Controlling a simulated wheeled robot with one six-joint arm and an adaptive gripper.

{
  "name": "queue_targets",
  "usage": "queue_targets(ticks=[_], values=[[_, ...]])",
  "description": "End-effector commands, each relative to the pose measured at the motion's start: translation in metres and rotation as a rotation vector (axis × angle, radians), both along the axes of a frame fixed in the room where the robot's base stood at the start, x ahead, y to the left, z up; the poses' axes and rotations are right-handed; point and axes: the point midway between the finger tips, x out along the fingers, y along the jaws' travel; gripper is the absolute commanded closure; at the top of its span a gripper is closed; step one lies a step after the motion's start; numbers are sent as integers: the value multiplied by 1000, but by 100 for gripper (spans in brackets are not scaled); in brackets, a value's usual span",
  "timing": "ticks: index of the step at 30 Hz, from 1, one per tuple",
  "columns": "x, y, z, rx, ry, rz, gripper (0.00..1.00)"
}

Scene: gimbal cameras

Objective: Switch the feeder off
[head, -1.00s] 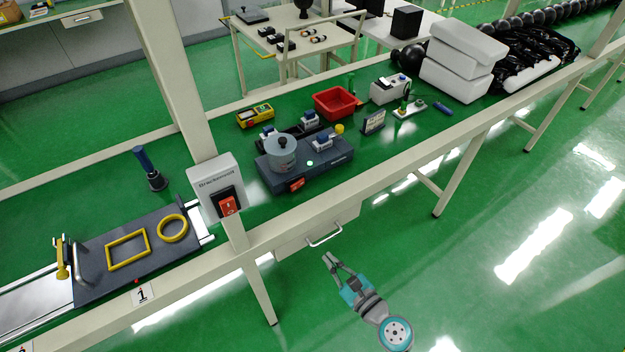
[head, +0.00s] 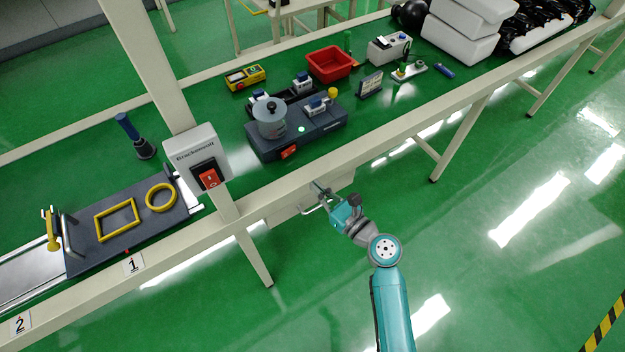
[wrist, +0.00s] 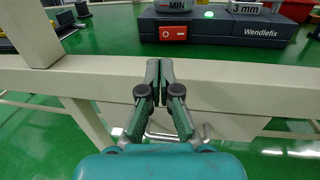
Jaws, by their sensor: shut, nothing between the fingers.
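A dark grey machine (head: 325,126) with a round grey bowl (head: 270,118) stands on the green bench top and looks like the feeder. It has a red rocker switch (head: 288,152) on its front and a lit green lamp (head: 301,129). In the wrist view the machine reads "Wendlefix" (wrist: 268,32), and its red switch (wrist: 173,33) lies just beyond and above the fingertips. My gripper (head: 318,187) is shut and empty, in front of the bench edge and below the switch, apart from it. In the wrist view, my fingertips (wrist: 160,66) overlap the pale front rail.
A grey box (head: 197,150) with another red switch (head: 208,177) is fixed to the left post. The bench's front rail (head: 365,152) and a drawer handle (head: 314,208) are near my gripper. A red bin (head: 329,68) stands behind the machine.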

Motion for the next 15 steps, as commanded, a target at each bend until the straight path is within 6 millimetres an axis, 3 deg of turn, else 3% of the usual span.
queue_targets(ticks=[15], values=[[69, 65, 1, 0, -1, 2, 100]])
